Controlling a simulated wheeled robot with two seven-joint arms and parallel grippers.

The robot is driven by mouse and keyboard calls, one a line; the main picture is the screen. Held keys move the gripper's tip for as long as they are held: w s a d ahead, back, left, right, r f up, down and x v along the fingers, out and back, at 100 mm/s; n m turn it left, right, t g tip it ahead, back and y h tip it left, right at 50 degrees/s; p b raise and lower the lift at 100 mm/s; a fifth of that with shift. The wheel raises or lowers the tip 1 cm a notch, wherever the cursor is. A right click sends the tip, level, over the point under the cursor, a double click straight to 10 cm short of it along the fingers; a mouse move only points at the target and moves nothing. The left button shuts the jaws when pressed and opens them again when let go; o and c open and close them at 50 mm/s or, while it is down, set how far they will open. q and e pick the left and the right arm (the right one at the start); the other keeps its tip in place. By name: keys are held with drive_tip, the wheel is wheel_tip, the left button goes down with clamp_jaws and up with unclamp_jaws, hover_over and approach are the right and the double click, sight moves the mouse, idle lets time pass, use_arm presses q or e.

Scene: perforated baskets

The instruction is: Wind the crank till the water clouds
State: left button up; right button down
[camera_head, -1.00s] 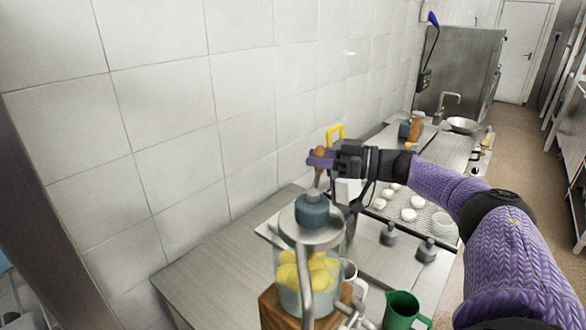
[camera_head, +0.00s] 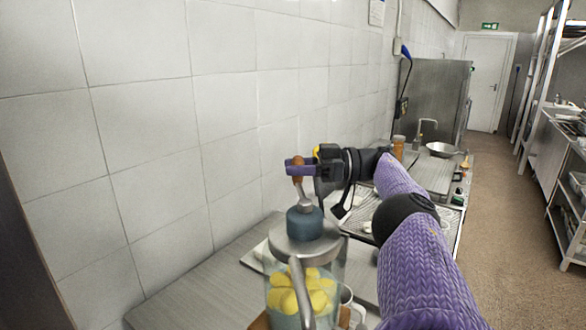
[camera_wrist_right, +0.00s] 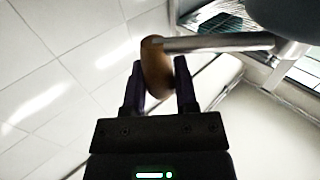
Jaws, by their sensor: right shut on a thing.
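A glass jar (camera_head: 330,272) with a metal lid stands at the bottom centre of the head view, holding yellow pieces (camera_head: 298,296) in water. A blue-grey hub (camera_head: 304,222) sits on the lid, and a metal crank arm rises from it to a brown knob (camera_head: 298,165). My right gripper (camera_head: 298,170) is shut on this knob. In the right wrist view the knob (camera_wrist_right: 156,70) stands between the two fingers (camera_wrist_right: 158,88), with the metal crank rod (camera_wrist_right: 225,42) running right from it. How cloudy the water is cannot be told clearly. My left gripper is not in view.
The jar stands on a metal counter (camera_head: 205,290) along a white tiled wall (camera_head: 150,130). A white mug (camera_head: 352,300) is close beside the jar. The aisle floor (camera_head: 500,200) on the right is clear.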

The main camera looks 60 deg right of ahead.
drive_tip(key=c, duration=0.8)
unclamp_jaws()
drive_tip(key=shift+f, duration=0.15)
drive_tip(key=o, duration=0.4)
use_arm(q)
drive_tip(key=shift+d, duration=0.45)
use_arm(e)
wheel_tip(320, 180, up, 10)
drive_tip(key=p, duration=0.6)
drive_tip(key=shift+f, duration=0.25)
drive_tip(key=shift+r, duration=0.3)
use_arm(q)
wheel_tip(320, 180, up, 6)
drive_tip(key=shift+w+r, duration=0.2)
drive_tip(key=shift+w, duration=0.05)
